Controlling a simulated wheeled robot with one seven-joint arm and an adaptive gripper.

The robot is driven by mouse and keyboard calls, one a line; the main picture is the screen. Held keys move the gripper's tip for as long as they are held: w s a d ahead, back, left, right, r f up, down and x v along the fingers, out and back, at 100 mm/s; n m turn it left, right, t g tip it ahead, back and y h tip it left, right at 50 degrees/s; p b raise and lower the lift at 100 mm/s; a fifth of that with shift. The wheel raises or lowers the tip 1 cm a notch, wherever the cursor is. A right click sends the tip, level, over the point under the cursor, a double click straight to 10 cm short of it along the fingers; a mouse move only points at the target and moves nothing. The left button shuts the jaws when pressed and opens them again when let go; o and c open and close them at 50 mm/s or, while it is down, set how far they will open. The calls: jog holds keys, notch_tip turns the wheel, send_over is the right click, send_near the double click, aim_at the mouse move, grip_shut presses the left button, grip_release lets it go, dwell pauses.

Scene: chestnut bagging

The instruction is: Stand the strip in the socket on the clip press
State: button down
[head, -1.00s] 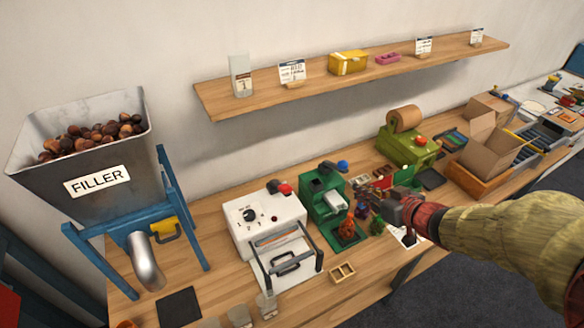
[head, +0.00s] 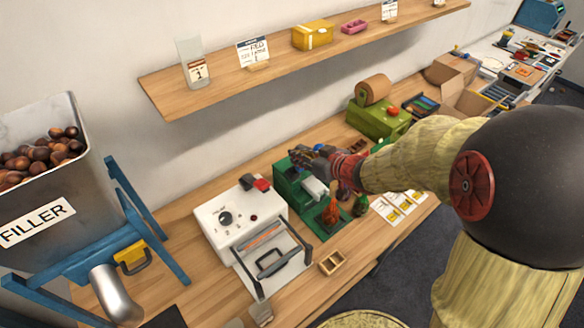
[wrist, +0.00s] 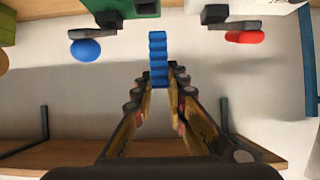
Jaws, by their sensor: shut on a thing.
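The blue ribbed strip (wrist: 158,48) is held between the two fingertips of my gripper (wrist: 159,82) in the wrist view, its free part reaching past the tips toward the machines. In the head view my gripper (head: 318,158) is above the green clip press (head: 287,190), partly covering its top. In the wrist view, part of the press (wrist: 138,8) shows at the top edge, with its blue knob (wrist: 86,50) to the left of the strip. The strip looks apart from the press.
The white sealer (head: 225,217) with a red knob (head: 262,184) stands left of the press. A green tape machine (head: 378,120) is behind to the right. A small wooden tray (head: 332,262) lies in front. The shelf (head: 175,95) runs along the wall above.

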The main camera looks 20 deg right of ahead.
jog(key=w+f+b, duration=0.1)
jog(key=w+f, duration=0.2)
jog(key=f, duration=0.1)
jog(key=w+f+b, duration=0.1)
jog(key=w+f, duration=0.1)
jog(key=shift+w+a+f+b, duration=0.1)
jog(key=shift+w+a+b, duration=0.15)
jog(key=shift+w+b, duration=0.1)
notch_tip(320, 180, down, 3)
jog(key=shift+w+f+b, duration=0.15)
jog(key=shift+f+b, duration=0.05)
jog(key=shift+b, duration=0.75)
jog(key=shift+r, duration=0.15)
jog(key=c, duration=2.2)
grip_release()
jog(key=shift+f, duration=0.2)
jog(key=shift+c, duration=0.2)
jog(key=o, duration=0.4)
jog(key=shift+o, duration=0.2)
